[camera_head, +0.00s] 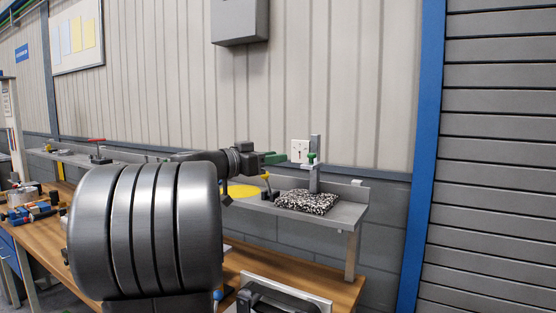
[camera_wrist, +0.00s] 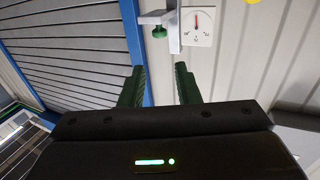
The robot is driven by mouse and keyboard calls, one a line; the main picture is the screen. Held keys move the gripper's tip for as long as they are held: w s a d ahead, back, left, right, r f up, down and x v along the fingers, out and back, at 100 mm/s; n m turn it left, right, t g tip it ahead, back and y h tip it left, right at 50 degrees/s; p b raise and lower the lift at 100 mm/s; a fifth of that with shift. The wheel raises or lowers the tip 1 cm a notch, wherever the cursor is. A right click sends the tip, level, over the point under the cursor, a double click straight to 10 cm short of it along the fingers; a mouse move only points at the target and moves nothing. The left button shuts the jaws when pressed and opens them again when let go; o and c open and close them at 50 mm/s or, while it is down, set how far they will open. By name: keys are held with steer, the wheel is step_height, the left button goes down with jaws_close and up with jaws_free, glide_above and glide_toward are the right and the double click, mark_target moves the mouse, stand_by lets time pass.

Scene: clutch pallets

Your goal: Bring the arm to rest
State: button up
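My gripper (camera_wrist: 158,68) shows two green fingers standing apart in the wrist view, with nothing between them. In the head view my gripper (camera_head: 276,158) is held out level to the right, above the grey shelf (camera_head: 350,212). Its green tips are near a white dial plate (camera_head: 299,151) on the wall; I cannot tell the exact gap. The dial plate also shows in the wrist view (camera_wrist: 198,27), beyond the fingertips. Part of my arm (camera_head: 145,230) fills the lower left of the head view and hides the bench behind it.
A black-and-white speckled pad (camera_head: 307,201) lies on the shelf by a grey post with a green knob (camera_head: 312,158). A wooden bench (camera_head: 290,275) is below, with tools (camera_head: 30,210) at left. A blue pillar (camera_head: 424,150) stands right.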

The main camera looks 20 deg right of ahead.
mark_target(312, 156)
steer(key=p+x, duration=0.4)
steer(key=x, duration=0.9)
steer(key=shift+w+d, duration=0.1)
steer(key=shift+d, duration=0.2)
steer(key=shift+w+d+f+p, duration=0.1)
steer(key=shift+d+f+p, duration=0.15)
steer(key=shift+p, duration=0.1)
steer(key=shift+a+f, duration=0.1)
steer(key=shift+f, duration=0.4)
steer(key=shift+r, duration=0.1)
